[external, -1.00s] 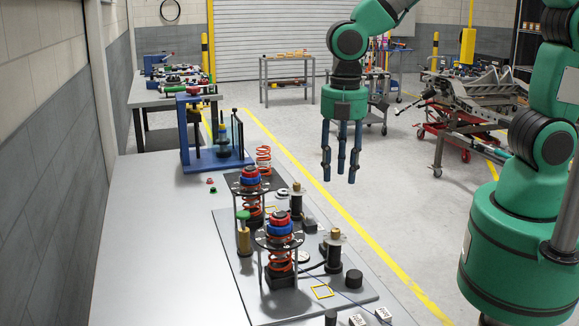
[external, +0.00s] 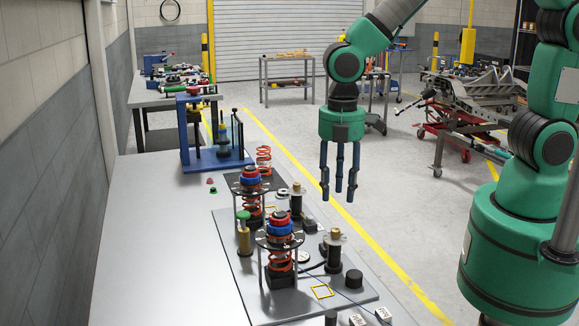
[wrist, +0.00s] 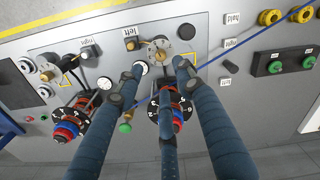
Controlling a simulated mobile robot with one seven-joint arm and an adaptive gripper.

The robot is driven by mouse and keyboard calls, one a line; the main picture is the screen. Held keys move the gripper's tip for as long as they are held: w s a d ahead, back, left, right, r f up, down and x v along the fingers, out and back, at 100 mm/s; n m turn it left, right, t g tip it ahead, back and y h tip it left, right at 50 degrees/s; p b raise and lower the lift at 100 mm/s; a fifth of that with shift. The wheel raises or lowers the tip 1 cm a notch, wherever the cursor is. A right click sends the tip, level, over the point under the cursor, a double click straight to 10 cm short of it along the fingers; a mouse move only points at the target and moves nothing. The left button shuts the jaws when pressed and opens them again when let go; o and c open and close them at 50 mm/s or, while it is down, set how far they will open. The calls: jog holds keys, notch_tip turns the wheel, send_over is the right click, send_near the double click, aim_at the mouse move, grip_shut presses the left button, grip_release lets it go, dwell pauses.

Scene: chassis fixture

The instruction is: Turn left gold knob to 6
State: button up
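The left gold knob (external: 333,236) tops a dark cylinder with a pale round plate, on the near part of the fixture board. In the wrist view the gold knob (wrist: 159,51) is beside the "left" label (wrist: 128,31), near the fingertips in the picture. The number it points to is too small to read. A second gold knob (external: 297,187) stands farther back; in the wrist view it is near the "right" label (wrist: 90,42). My three-fingered gripper (external: 338,190) is open and empty, pointing down, well above the board and apart from the knob.
Two spring towers with red and blue tops stand beside the knobs, the near one (external: 279,229) and the far one (external: 250,178). A green-topped gold post (external: 243,232) is left of them. A blue frame (external: 187,140) stands behind. The bench's left side (external: 160,240) is clear.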

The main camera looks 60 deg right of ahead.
aim_at(336, 229)
notch_tip(336, 229, down, 10)
jog(key=shift+f+b, duration=0.1)
jog(key=shift+b, duration=0.25)
grip_shut()
